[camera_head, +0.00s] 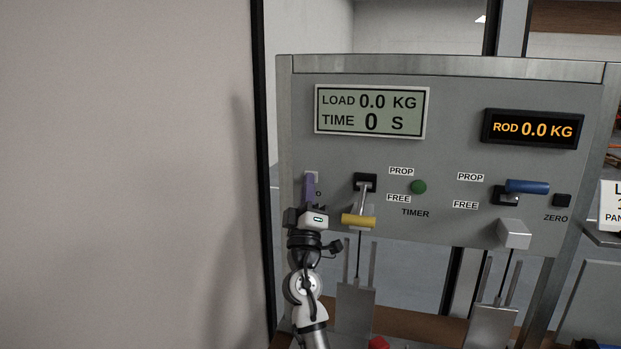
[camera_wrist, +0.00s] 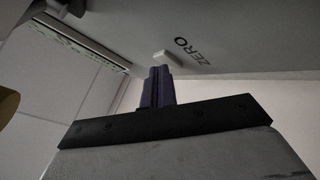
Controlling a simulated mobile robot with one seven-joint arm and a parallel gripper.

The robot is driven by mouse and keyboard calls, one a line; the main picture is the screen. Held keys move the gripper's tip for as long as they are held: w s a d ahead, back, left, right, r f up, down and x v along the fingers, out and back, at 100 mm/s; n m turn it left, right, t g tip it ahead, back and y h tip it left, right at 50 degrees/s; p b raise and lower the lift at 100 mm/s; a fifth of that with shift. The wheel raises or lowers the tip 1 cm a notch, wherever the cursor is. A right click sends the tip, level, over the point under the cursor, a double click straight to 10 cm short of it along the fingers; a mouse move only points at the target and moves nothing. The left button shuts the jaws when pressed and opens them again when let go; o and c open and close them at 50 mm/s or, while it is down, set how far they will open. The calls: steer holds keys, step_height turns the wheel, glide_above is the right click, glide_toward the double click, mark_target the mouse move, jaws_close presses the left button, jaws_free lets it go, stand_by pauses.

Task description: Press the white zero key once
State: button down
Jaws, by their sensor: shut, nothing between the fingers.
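The white zero key (camera_wrist: 161,57) sticks out from the grey panel beside the printed word ZERO in the wrist view. In the head view only a small pale edge of the key (camera_head: 317,175) shows behind my fingers, at the panel's left side. My gripper (camera_head: 309,176) has its purple fingers shut and empty, pointing up at the panel over that spot. In the wrist view the shut fingertips of my gripper (camera_wrist: 160,69) are just below the key. I cannot tell whether they touch it.
A lever with a yellow handle (camera_head: 358,221) stands close right of my gripper. Further right are a green button (camera_head: 418,187), a blue-handled lever (camera_head: 527,187) and a black ZERO key (camera_head: 562,200). The load display (camera_head: 372,111) reads 0.0 KG and 0 S; the rod display (camera_head: 533,129) reads 0.0 KG.

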steer(key=shift+s+a, duration=0.15)
steer(key=shift+s, duration=0.5)
steer(key=shift+s+a+p, duration=0.25)
steer(key=shift+s+p, duration=0.15)
steer(key=shift+s, duration=0.4)
steer(key=shift+s+a+p, duration=0.3)
steer(key=shift+s+p, duration=0.15)
steer(key=shift+s, duration=0.3)
steer(key=shift+s+a+p, duration=0.25)
steer(key=shift+s+p, duration=0.15)
steer(key=shift+s, duration=0.4)
